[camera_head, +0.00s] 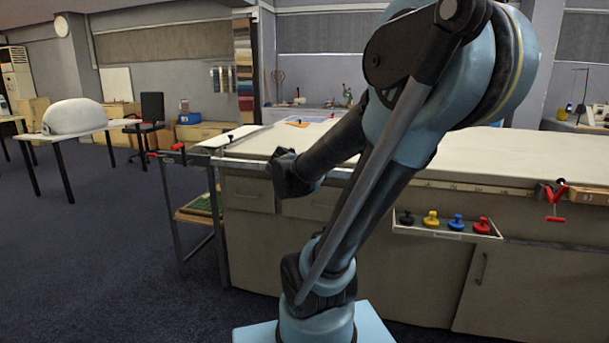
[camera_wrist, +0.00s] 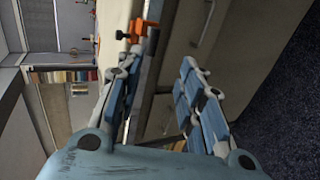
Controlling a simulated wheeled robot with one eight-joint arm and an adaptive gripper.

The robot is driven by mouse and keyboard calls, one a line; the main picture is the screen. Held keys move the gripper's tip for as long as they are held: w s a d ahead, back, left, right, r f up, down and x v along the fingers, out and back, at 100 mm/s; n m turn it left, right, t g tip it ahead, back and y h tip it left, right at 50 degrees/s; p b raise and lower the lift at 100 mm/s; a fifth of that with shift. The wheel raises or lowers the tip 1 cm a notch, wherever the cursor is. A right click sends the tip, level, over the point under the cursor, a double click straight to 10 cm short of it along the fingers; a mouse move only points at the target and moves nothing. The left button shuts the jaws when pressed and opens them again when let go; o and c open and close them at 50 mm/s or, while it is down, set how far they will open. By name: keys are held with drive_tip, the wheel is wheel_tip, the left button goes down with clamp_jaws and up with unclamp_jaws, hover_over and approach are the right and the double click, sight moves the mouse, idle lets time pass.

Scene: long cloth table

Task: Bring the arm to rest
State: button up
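My arm (camera_head: 400,130) stands bent in front of the long cloth table (camera_head: 470,160) in the head view. In that view I cannot clearly make out my gripper's fingers. In the wrist view my gripper (camera_wrist: 168,50) shows its two blue-padded fingers apart, with nothing held between them. The wrist picture is turned on its side. Beyond the fingertips are the table's edge and the cabinet front (camera_wrist: 190,35), with a gap whose size I cannot tell.
A small tray (camera_head: 445,232) with black, yellow, blue and red knobbed pieces hangs on the table front. A red clamp (camera_head: 555,205) sits at the right edge. An orange clamp (camera_wrist: 138,30) shows in the wrist view. Open floor (camera_head: 110,250) lies left.

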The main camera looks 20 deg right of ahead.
drive_tip(key=shift+s+a+r, duration=0.15)
drive_tip(key=shift+s, duration=0.1)
drive_tip(key=shift+s, duration=0.1)
drive_tip(key=s+a+f+m+g+y, duration=0.3)
drive_tip(key=s+f, duration=0.4)
drive_tip(key=s, duration=0.4)
drive_tip(key=s+a+f+m+g+y, duration=0.4)
drive_tip(key=s+a+f+m+g, duration=0.2)
drive_tip(key=s, duration=0.6)
wheel_tip(320, 180, down, 2)
drive_tip(key=shift+f+m, duration=0.1)
drive_tip(key=shift+m, duration=1.1)
drive_tip(key=shift+w, duration=0.1)
